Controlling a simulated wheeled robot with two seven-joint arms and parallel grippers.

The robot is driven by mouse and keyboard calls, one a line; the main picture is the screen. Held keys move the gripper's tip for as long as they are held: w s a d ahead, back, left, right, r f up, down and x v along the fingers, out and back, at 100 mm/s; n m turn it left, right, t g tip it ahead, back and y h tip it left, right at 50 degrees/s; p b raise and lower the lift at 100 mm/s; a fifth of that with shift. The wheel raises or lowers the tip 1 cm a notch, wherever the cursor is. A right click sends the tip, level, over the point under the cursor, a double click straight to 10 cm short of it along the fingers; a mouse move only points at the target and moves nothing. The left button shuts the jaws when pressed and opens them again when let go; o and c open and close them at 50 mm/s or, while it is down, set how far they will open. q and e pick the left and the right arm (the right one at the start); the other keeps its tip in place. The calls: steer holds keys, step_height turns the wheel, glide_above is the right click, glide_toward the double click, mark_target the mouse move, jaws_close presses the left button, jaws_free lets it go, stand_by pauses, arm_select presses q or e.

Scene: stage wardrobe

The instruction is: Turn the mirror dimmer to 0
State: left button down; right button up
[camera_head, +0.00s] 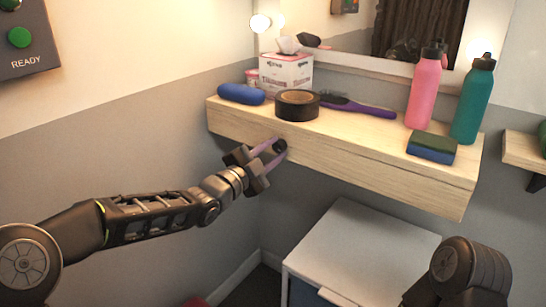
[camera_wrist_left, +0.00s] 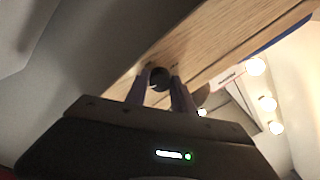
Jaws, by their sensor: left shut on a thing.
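The mirror dimmer is a small dark round knob (camera_head: 280,146) on the front face of the wooden shelf (camera_head: 400,172), towards its left end. My left gripper (camera_head: 273,150) reaches it from the lower left and is shut on it, a finger on either side. In the left wrist view the knob (camera_wrist_left: 159,78) shows between the two purplish fingers, against the wood. Any scale or mark on the knob is too small to read. Of my right arm only a dark part shows at the lower right; its gripper is out of view.
On the shelf stand a blue case (camera_head: 241,94), a black tape roll (camera_head: 297,105), a tissue box (camera_head: 286,72), a purple brush (camera_head: 358,108), a pink bottle (camera_head: 424,92), a teal bottle (camera_head: 472,102) and a sponge (camera_head: 432,148). A white cabinet (camera_head: 355,245) stands below. The mirror (camera_head: 345,38) hangs behind.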

arm_select(q)
steer(key=n+b, duration=0.1)
steer(key=n, duration=0.4)
steer(key=shift+f, duration=0.15)
steer(key=n+y+b, duration=0.1)
steer(key=n, duration=0.6)
steer(key=shift+s+d+t+b, duration=0.1)
steer(key=shift+t+b, duration=0.25)
steer(key=shift+t, duration=0.05)
steer(key=n+y+b, duration=0.1)
steer(key=n, duration=0.5)
steer(key=shift+d, duration=0.1)
steer(key=n+b, duration=0.1)
steer(key=n, duration=0.4)
steer(key=shift+s+r+n, duration=0.1)
steer(key=shift+r+n, duration=0.1)
steer(key=shift+n, duration=0.1)
steer(key=c, duration=1.1)
jaws_free()
steer(key=shift+o, duration=0.2)
